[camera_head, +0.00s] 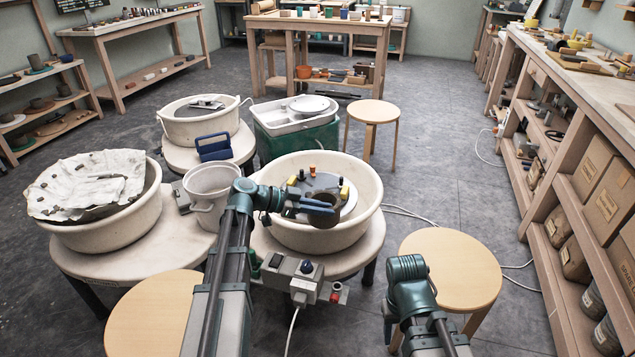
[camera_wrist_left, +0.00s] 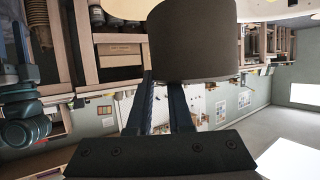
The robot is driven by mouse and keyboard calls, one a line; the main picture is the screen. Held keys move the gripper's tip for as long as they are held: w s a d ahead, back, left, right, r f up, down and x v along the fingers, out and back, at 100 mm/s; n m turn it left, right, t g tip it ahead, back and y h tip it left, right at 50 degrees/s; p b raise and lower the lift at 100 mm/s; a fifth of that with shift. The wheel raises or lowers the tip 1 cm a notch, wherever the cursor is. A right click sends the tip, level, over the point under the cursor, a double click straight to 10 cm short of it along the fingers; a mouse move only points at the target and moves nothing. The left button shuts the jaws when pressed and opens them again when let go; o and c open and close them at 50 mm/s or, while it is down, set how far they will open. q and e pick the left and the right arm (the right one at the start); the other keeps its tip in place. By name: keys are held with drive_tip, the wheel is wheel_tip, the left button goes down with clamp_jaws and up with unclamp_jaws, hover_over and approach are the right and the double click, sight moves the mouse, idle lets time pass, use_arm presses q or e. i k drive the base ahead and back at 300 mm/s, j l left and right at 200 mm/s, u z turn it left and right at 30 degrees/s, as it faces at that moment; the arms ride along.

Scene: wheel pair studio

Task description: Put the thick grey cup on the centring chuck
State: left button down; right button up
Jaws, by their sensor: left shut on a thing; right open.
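The thick grey cup (camera_head: 325,217) is between the fingers of my left gripper (camera_head: 312,204), above the front right part of the centring chuck. Its dark wall also fills the top middle of the left wrist view (camera_wrist_left: 193,45), between the two fingers (camera_wrist_left: 160,105). The centring chuck (camera_head: 318,184) is a dark disc with orange, yellow and black pegs, inside the cream basin (camera_head: 345,232). The gripper and cup hide part of it. I cannot tell whether the cup touches it. My right arm shows at the lower right of the head view, but its gripper is not visible.
A pale bucket (camera_head: 208,190) stands left of my left arm. A cloth-covered basin (camera_head: 141,212) is further left. A grey control box (camera_head: 290,275) is at the wheel's front.

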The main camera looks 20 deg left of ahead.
sight(318, 190)
drive_tip(key=i+j, duration=0.2)
drive_tip(key=i, duration=0.2)
drive_tip(key=i+j, duration=0.15)
drive_tip(key=i, duration=0.3)
